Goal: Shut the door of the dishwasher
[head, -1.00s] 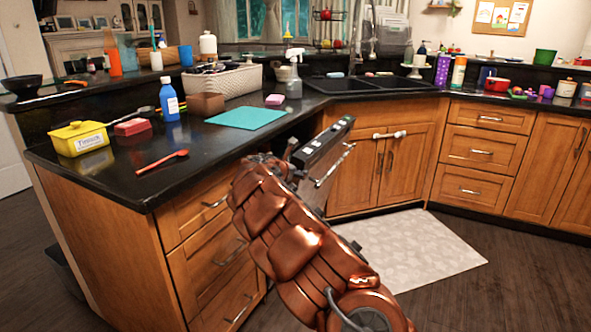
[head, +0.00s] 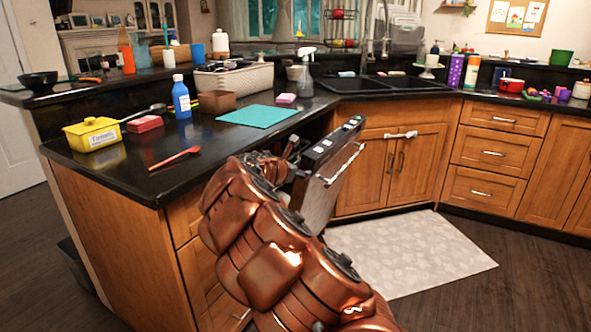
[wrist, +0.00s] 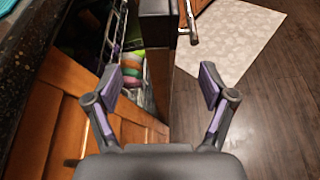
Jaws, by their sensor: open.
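The dishwasher door (head: 325,185) stands partly open below the counter, left of the sink cabinet, with a dark control strip along its top edge and a bar handle. In the wrist view, the door's dark top end (wrist: 157,28) is ahead, with its handle (wrist: 191,22) on the right. The dishwasher interior shows left of the door, with a rack (wrist: 112,35) and colourful dishes (wrist: 132,70). In the head view, my arm hides the lower door and most of the gripper.
Wooden drawers (wrist: 50,110) and the black counter edge (wrist: 30,80) are close on the gripper's left. A pale mat (head: 410,250) lies on the floor to the right, where the floor is clear.

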